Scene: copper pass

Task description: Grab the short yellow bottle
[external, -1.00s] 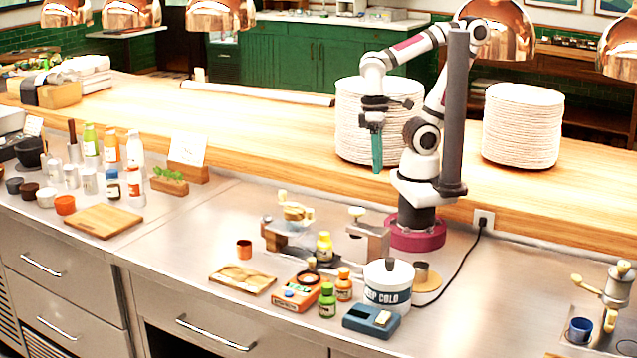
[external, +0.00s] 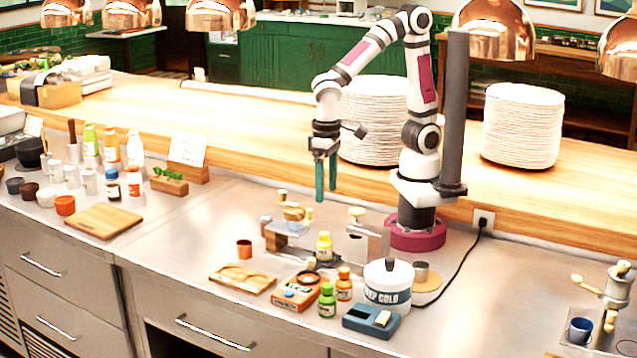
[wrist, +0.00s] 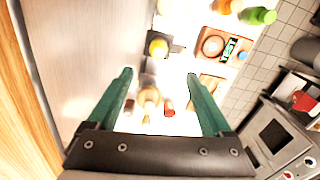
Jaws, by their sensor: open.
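The short yellow bottle (external: 324,247) stands upright on the steel counter in the external view, between a metal stand with a wooden-topped part and the orange and green bottles. In the wrist view a yellow round top (wrist: 158,47) shows ahead of the fingers, likely the same bottle. My gripper (external: 326,198) hangs pointing down, well above the bottle and the stand. Its two teal fingers are apart with nothing between them. In the wrist view the fingers (wrist: 160,75) frame part of the counter.
A green bottle (external: 327,300) and an orange bottle (external: 344,284) stand close in front of the yellow one. The metal stand (external: 290,232) is just behind left. Plate stacks (external: 375,120) rise behind.

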